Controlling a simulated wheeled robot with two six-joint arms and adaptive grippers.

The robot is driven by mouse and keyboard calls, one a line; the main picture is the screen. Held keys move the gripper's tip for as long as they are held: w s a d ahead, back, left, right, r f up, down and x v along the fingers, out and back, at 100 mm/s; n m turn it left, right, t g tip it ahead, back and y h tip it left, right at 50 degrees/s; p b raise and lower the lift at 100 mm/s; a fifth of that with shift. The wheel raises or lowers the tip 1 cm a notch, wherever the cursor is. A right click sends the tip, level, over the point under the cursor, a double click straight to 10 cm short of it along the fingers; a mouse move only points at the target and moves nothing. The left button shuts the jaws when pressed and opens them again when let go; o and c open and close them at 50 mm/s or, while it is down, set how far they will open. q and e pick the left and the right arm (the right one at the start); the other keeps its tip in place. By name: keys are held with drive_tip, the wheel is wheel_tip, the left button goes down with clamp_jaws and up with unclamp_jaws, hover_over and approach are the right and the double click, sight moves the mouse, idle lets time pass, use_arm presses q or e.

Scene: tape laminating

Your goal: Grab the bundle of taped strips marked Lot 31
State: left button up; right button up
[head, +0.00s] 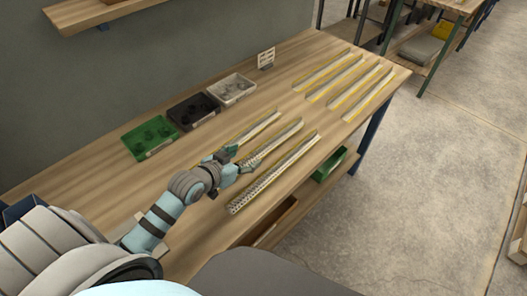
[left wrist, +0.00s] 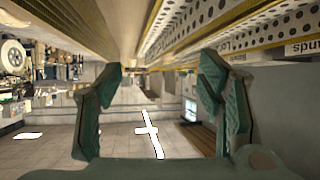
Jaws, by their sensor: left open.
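Three long taped strip bundles lie side by side on the wooden bench in the head view: a left one (head: 262,124), a middle one (head: 283,138) and a right one (head: 287,158). My left gripper (head: 236,160) is open and empty at the near ends of the left and middle bundles. In the left wrist view its green fingers (left wrist: 160,95) stand wide apart with nothing between them. A perforated strip bundle (left wrist: 205,20) with yellow edges shows close by at upper right. White labels with dark print (left wrist: 302,48) are cut off, and I cannot read a lot number.
Green (head: 150,138), black (head: 194,110) and white (head: 231,88) bins stand along the wall side. A small sign (head: 266,58) stands behind them. Several more strips (head: 345,80) lie at the far end. A green bin (head: 330,164) sits on the lower shelf. Bare wood lies between the strip groups.

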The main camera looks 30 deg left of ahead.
sight(263, 147)
use_arm(q)
drive_tip(key=b+x, duration=0.1)
drive_tip(key=x, duration=0.7)
drive_tip(key=shift+w+d, duration=0.2)
drive_tip(key=shift+w, duration=0.05)
drive_tip(key=shift+r, duration=0.1)
drive_tip(key=shift+s, duration=0.1)
drive_tip(key=shift+c, duration=0.4)
clamp_jaws()
